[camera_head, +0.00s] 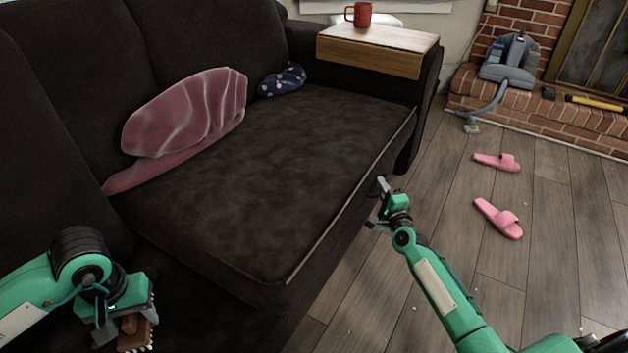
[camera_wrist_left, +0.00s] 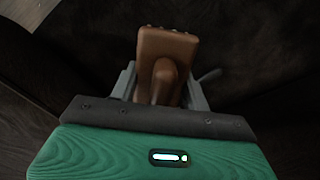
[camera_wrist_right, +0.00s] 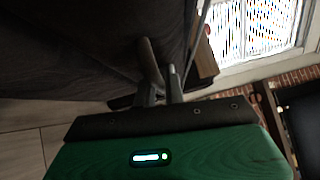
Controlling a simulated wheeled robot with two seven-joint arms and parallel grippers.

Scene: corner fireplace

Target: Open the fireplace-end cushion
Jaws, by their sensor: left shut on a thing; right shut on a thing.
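The fireplace-end cushion (camera_head: 290,170) is the dark seat cushion at the sofa's right end, with a pale zip-like line (camera_head: 352,196) along its front edge. My right gripper (camera_head: 381,192) is at that front side, just right of the line. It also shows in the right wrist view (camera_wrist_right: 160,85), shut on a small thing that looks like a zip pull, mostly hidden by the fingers. My left gripper (camera_head: 128,322) is low at the left, shut on a brown brush (camera_wrist_left: 165,60) with pale bristles, held over the dark sofa.
A red mug (camera_head: 359,14) stands on the wooden armrest tray (camera_head: 370,55). Pink slippers (camera_head: 498,217) lie on the floor; a grey vacuum (camera_head: 511,62) sits on the brick hearth.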

